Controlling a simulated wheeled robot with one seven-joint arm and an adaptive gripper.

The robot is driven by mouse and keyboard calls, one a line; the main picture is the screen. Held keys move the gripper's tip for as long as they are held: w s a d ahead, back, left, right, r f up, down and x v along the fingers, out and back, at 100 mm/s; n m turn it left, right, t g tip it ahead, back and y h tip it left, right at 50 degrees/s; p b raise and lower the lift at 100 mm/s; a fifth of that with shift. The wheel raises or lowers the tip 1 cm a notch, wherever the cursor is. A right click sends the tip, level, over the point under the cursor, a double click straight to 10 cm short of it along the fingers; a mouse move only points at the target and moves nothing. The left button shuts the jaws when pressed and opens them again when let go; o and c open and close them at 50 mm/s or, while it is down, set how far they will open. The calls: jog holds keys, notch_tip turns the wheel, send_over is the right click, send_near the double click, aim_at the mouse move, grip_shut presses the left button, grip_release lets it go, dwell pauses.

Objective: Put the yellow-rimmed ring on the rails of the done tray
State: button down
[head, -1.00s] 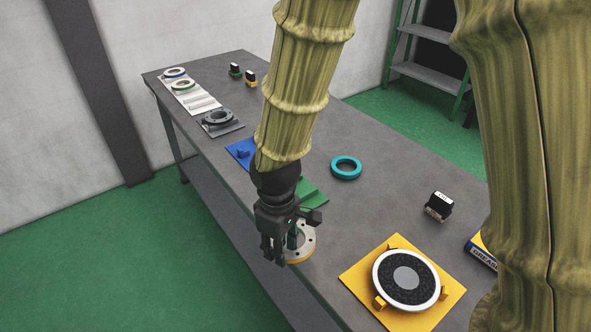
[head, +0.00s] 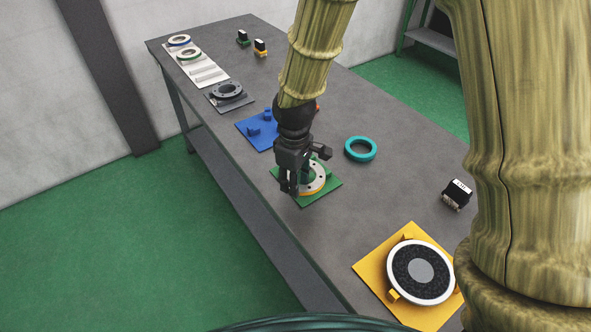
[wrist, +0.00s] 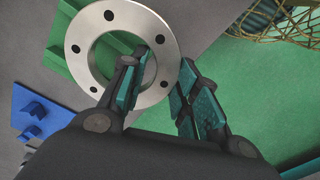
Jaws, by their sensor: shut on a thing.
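The yellow-rimmed ring (head: 319,182) is a flat silver flange with bolt holes and a yellow lower edge. My gripper (head: 292,188) is shut on its wall. In the wrist view, one finger of my gripper (wrist: 164,74) is inside the hole of the ring (wrist: 95,17) and the other is outside. The ring is over the green plate (head: 330,190); I cannot tell whether it touches it. A long pale tray with rails (head: 213,76), seemingly the done tray, lies at the far left of the table.
A dark fixture with a dark ring (head: 228,90) and a blue plate with pegs (head: 253,131) lie between ring and tray. A teal ring (head: 360,149), a black block (head: 457,194) and a yellow plate with a round disc (head: 371,269) are on the right.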

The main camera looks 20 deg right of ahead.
jog(key=w+d, duration=0.1)
jog(key=w, duration=0.1)
jog(key=w+p, duration=0.1)
jog(key=w+d, duration=0.1)
jog(key=w, duration=0.1)
jog(key=shift+w+d+f, duration=0.25)
jog(key=shift+w+d, duration=0.1)
jog(key=shift+f+p, duration=1)
jog(key=shift+f, duration=0.8)
jog(key=c, duration=1.1)
grip_release()
jog(key=shift+f, duration=0.1)
jog(key=shift+r+b, duration=1.6)
jog(key=shift+r, duration=4.55)
